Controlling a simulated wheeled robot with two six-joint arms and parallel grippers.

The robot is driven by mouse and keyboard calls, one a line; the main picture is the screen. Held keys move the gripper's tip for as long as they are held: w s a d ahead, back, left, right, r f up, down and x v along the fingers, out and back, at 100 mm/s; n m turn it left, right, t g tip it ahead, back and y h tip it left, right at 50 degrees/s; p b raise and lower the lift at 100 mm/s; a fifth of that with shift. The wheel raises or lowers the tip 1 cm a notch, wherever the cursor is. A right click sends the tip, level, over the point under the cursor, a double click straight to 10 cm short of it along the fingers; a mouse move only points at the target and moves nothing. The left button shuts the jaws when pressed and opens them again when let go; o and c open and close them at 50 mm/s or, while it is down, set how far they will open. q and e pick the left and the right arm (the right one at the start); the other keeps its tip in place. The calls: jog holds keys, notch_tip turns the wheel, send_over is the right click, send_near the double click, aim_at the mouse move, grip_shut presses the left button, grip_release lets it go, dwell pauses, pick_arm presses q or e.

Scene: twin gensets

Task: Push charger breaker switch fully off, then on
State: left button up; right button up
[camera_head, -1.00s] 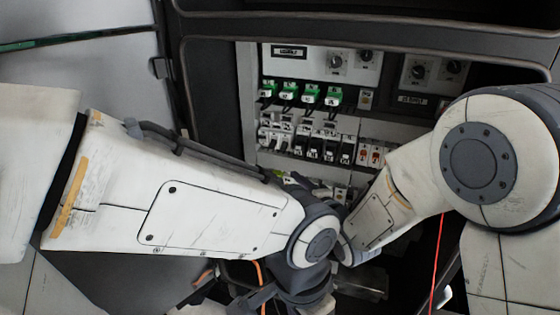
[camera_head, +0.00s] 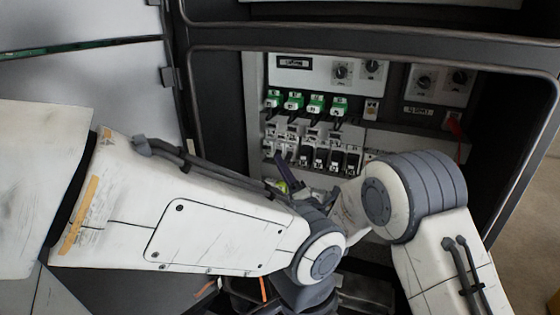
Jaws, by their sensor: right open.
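The open cabinet holds a row of breakers (camera_head: 328,158) with black switches, below several green plugs. Their labels are too small to read, so I cannot tell which is the charger breaker. My right gripper (camera_head: 288,184) is open at the lower left of this row, just below the breakers and partly hidden by my left arm. I see a dark finger and a yellow-green patch there. I cannot tell whether it touches a switch. My left arm crosses the front of the cabinet; its wrist runs down to the bottom edge and its gripper does not show.
Panels with round knobs (camera_head: 342,72) sit above the plugs. A red-handled item (camera_head: 454,126) is on the right side of the panel. The cabinet frame (camera_head: 350,42) borders the opening. My two arms overlap closely in front of the lower panel.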

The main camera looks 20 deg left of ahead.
jog(key=shift+x, duration=0.95)
jog(key=shift+c, duration=0.3)
grip_shut()
